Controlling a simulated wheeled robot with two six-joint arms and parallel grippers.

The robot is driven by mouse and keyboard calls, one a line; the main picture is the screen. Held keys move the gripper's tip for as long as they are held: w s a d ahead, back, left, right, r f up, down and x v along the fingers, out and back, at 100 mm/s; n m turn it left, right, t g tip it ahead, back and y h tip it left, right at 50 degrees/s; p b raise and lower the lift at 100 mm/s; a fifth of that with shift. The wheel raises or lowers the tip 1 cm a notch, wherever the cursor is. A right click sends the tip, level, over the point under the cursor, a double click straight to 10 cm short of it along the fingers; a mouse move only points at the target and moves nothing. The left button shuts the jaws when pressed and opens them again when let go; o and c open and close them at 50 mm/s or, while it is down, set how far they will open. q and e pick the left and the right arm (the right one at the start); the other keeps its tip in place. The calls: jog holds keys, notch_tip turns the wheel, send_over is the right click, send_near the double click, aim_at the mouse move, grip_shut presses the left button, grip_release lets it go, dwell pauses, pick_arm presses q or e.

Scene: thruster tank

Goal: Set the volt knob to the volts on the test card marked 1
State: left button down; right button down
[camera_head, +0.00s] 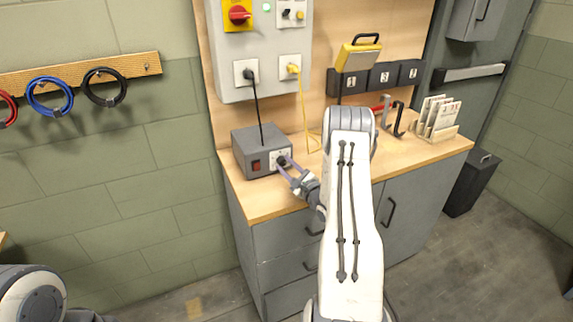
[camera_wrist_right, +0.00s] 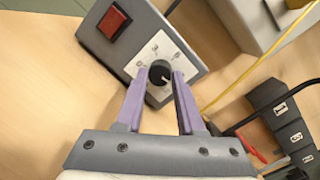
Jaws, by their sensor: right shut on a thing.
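The volt knob (camera_wrist_right: 160,76) is a round black dial with a light pointer mark, on the white numbered plate (camera_wrist_right: 165,62) of a grey power box (camera_head: 258,150). In the head view this gripper (camera_head: 284,165) reaches the front of the box. Several white test cards (camera_head: 438,112) stand in a wooden rack at the bench's right; their writing cannot be read. My left gripper is out of view.
A red switch (camera_wrist_right: 114,22) sits beside the dial plate. Black and yellow cables (camera_head: 301,100) hang from the wall panel. Dark numbered boxes (camera_head: 383,77), a yellow-topped device (camera_head: 358,55) and hooks (camera_head: 398,118) are behind my right arm. The wooden bench (camera_head: 252,198) is clear before the box.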

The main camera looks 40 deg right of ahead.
jog(key=shift+f+m+p, duration=0.15)
jog(key=shift+m+p, duration=0.15)
jog(key=shift+m, duration=1.8)
jog(key=shift+t, duration=0.3)
jog(key=c, duration=0.5)
grip_release()
jog(key=shift+s, duration=0.1)
jog(key=s, duration=0.3)
jog(key=s+b, duration=0.1)
jog(key=s, duration=0.2)
jog(key=s+a+f, duration=0.1)
jog(key=s, duration=0.2)
jog(key=shift+s+a+b, duration=0.1)
jog(key=shift+b, duration=0.2)
jog(key=shift+s+a+r, duration=0.1)
jog(key=shift+s, duration=0.4)
